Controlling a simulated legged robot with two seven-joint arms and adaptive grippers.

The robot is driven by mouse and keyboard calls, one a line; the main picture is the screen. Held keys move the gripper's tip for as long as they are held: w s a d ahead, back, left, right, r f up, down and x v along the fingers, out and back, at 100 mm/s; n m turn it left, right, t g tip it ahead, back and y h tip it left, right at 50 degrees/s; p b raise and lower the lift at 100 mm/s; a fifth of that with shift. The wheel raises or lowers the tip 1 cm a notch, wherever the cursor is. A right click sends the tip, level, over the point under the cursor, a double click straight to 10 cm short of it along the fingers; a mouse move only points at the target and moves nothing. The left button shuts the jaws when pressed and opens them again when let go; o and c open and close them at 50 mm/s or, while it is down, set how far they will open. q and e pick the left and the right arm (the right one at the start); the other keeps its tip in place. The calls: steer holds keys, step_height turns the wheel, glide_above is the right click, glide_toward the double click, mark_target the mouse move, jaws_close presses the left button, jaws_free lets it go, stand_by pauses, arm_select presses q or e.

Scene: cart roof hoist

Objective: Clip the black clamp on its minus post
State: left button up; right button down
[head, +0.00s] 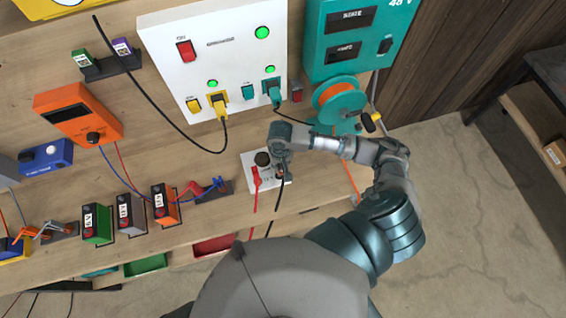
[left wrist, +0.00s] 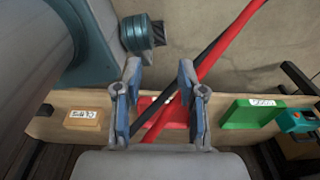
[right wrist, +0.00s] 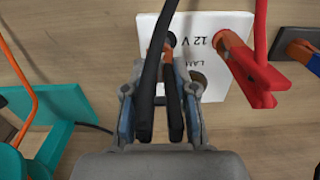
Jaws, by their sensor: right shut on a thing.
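My right gripper (head: 282,165) is at the right side of the white 12 V lamp plate (head: 249,158). In the right wrist view, the right gripper (right wrist: 161,103) is shut on the black clamp (right wrist: 175,118), whose handles lie between the fingers. Its jaws point at the plate (right wrist: 207,22), near a dark post (right wrist: 171,42) partly hidden by the black cable (right wrist: 153,65). I cannot tell whether the jaws grip that post. The red clamp (right wrist: 247,66) sits on the other post, at right. My left gripper (left wrist: 158,95) is open and empty.
In the head view, a teal spool holder (head: 340,103) stands close behind my right arm. A white power panel (head: 215,60) is at the back. Orange, grey and green blocks (head: 97,224) stand left. Red and black cables (left wrist: 205,65) pass beyond the left fingers.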

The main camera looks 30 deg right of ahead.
steer(key=shift+a, duration=0.4)
steer(key=shift+a+r, duration=0.1)
steer(key=shift+a, duration=0.3)
steer(key=shift+a+r, duration=0.1)
steer(key=shift+a, duration=0.85)
steer(key=shift+d, duration=1.05)
steer(key=shift+a, duration=0.45)
steer(key=shift+d, duration=0.5)
steer(key=shift+d+f, duration=0.2)
steer(key=shift+f, duration=0.3)
steer(key=shift+a+f, duration=0.25)
steer(key=shift+a, duration=0.15)
steer(key=shift+a+r, duration=0.15)
steer(key=shift+d+r, duration=0.3)
steer(key=shift+d, duration=0.1)
arm_select(q)
steer(key=shift+a, duration=0.85)
